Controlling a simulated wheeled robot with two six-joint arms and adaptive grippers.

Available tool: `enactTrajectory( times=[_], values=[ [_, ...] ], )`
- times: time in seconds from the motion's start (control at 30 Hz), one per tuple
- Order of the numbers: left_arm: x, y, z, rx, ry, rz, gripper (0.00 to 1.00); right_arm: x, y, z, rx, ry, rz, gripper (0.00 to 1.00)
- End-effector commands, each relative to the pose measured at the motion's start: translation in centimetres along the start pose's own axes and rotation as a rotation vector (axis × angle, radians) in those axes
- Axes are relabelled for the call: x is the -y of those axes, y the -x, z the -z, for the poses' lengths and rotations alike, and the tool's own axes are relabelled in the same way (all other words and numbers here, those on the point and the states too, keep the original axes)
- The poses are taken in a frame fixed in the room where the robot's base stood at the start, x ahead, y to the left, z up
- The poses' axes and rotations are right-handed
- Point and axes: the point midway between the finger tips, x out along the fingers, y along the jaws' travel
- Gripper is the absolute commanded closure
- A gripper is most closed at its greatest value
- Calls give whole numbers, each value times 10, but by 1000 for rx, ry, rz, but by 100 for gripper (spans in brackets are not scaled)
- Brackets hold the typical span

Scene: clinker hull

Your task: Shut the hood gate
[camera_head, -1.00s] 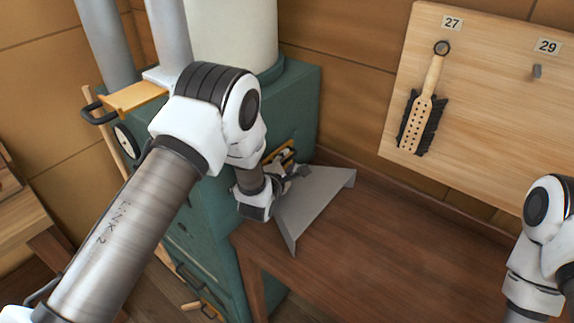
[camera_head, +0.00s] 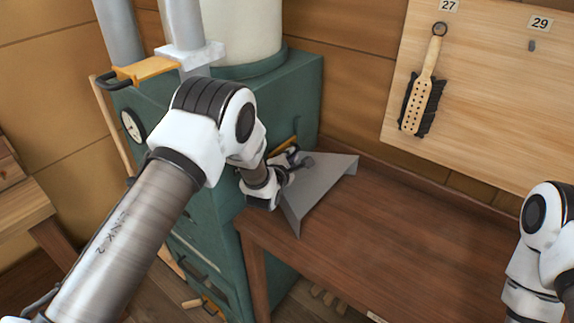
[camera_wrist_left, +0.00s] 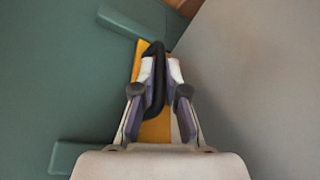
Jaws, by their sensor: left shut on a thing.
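The hood gate is a yellow plate (camera_head: 285,146) with a black handle, at the grey sheet-metal hood (camera_head: 318,187) beside the green cabinet. In the left wrist view the yellow plate (camera_wrist_left: 153,128) runs along the green wall, and its black handle (camera_wrist_left: 155,75) stands between the fingers. My left gripper (camera_head: 297,160) is shut on this handle; it also shows in the left wrist view (camera_wrist_left: 158,90). My forearm and wrist hide part of the gate in the head view. My right arm shows at the right edge, but its gripper is out of the picture.
Another yellow gate (camera_head: 147,70) with a black handle sits on the pipe at upper left. The brown bench (camera_head: 400,235) is clear right of the hood. A brush (camera_head: 424,92) hangs on the wooden board (camera_head: 490,110). The green cabinet (camera_head: 300,85) stands behind my left arm.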

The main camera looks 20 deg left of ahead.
Motion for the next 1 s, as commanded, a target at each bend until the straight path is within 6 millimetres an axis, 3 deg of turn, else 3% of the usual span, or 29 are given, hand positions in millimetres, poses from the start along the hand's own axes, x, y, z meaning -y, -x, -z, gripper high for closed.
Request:
enactTrajectory(
  times=[0.27,0.3,0.33,0.37,0.87,1.0],
  values=[
    [1,-1,1,-4,1,4,100,0,0,1,-2,0,0,63],
    [1,-1,1,-4,1,4,78,0,0,1,-2,0,0,63],
    [1,-1,1,-4,1,4,67,0,0,1,-2,0,0,63],
    [1,0,1,-4,1,4,63,0,0,1,-2,0,0,63],
    [1,2,1,-3,0,5,63,0,1,0,-1,0,0,63],
    [1,18,1,-4,0,6,63,0,1,0,-1,0,0,63]
  ],
)
